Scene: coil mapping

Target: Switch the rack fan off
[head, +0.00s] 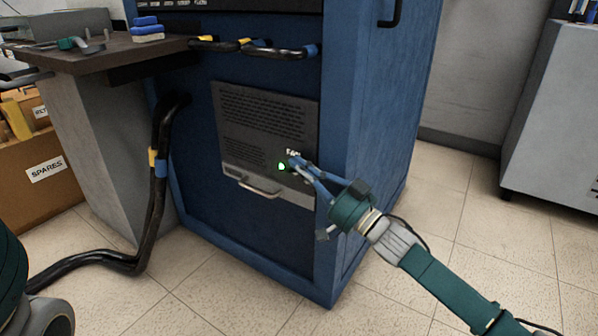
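The rack (385,120) is a tall blue cabinet. A grey vented fan panel (245,115) is set low in its front, with a bar handle (262,190) at its lower edge. A small white label, apparently reading FAN (292,152), is near the panel's right side. A green light (281,167) glows just below it. My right gripper (298,166) reaches in from the lower right, its blue fingers drawn together at the label and light. Its tips hide the switch, so I cannot tell the switch's position or whether they touch it. My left gripper is out of view.
A bench (110,50) with blue blocks (147,28) stands left of the rack, above a SPARES box (40,175). Black hoses (155,190) run down the rack's left side to the floor. Tiled floor (470,240) is free at right, before a grey cabinet (550,110).

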